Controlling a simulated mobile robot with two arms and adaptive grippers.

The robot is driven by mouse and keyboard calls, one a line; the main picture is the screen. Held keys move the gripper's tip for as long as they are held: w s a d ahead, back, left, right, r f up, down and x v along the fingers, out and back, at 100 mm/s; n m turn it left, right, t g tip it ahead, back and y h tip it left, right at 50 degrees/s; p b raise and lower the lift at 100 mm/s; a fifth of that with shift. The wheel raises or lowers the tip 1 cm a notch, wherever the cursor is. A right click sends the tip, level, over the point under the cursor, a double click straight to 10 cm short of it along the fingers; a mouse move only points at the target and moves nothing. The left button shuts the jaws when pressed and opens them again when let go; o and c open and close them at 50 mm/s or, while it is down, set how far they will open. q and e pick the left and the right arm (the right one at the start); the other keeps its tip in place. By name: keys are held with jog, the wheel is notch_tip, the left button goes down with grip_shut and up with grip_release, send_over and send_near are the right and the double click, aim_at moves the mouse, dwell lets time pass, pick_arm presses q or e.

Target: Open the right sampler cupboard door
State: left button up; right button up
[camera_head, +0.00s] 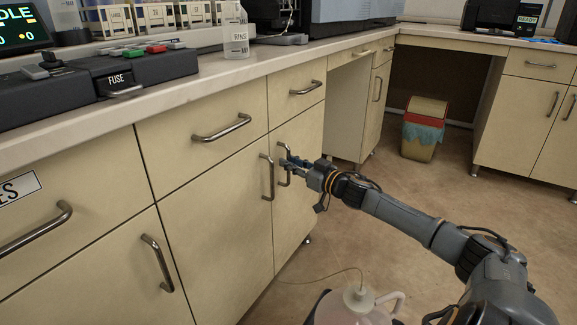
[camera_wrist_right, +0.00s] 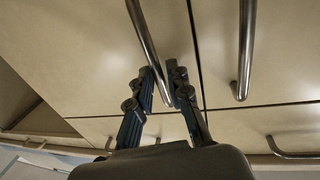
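The right sampler cupboard door (camera_head: 297,225) is a cream panel below a drawer, closed and flush with its neighbour. Its upright metal bar handle (camera_head: 283,151) is near its left edge. My right gripper (camera_head: 285,163) is at this handle, reaching in from the right. In the right wrist view the handle (camera_wrist_right: 142,30) runs down between the two fingertips (camera_wrist_right: 160,75). The fingers lie close against it on both sides, with hardly any gap. The gripper hides the handle's middle in the head view. My left gripper is not in view.
The neighbouring door's handle (camera_head: 267,178) is close on the left. A drawer handle (camera_head: 305,88) is above. A clear jug with a tube (camera_head: 352,304) is at the bottom of the head view. A waste bin (camera_head: 424,128) stands farther back. The floor right of the door is mostly clear.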

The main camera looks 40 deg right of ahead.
jog(key=shift+w, duration=0.55)
grip_shut()
